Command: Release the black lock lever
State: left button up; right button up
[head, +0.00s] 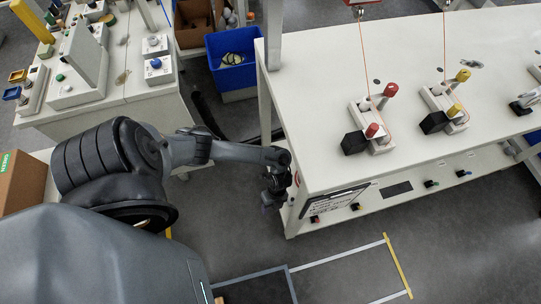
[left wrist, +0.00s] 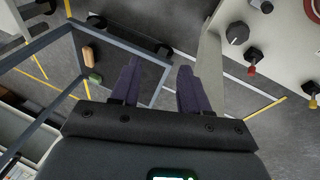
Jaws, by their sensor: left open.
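My left gripper (head: 273,198) hangs at the left front corner of the white workbench (head: 310,110), beside its edge. In the left wrist view the gripper (left wrist: 158,68) has its two dark fingers apart with nothing between them. A black knob (left wrist: 237,34) sits on the pale panel at upper right of that view, apart from the fingers. I cannot tell whether this knob is the lock lever. In the head view a small metal and black clamp-like piece (head: 525,102) lies at the bench's right edge, partly cut off. My right gripper is not in view.
Two fixtures with red (head: 390,90) and yellow (head: 463,75) knobs stand on the bench, with cords above. A blue bin (head: 235,85) stands between the benches. The taped floor (head: 345,275) in front is mostly clear.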

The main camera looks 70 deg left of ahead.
pick_arm(q)
jog(key=shift+h, duration=0.3)
jog(key=d+r+p, duration=0.1)
jog(key=s+d+r+p, duration=0.1)
jog(key=d+r+p, duration=0.1)
jog(key=d+r, duration=0.1)
jog(key=shift+s+r, duration=0.1)
jog(key=shift+s, duration=0.25)
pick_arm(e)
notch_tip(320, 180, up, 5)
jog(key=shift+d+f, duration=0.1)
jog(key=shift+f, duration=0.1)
pick_arm(q)
jog(key=shift+a, duration=0.1)
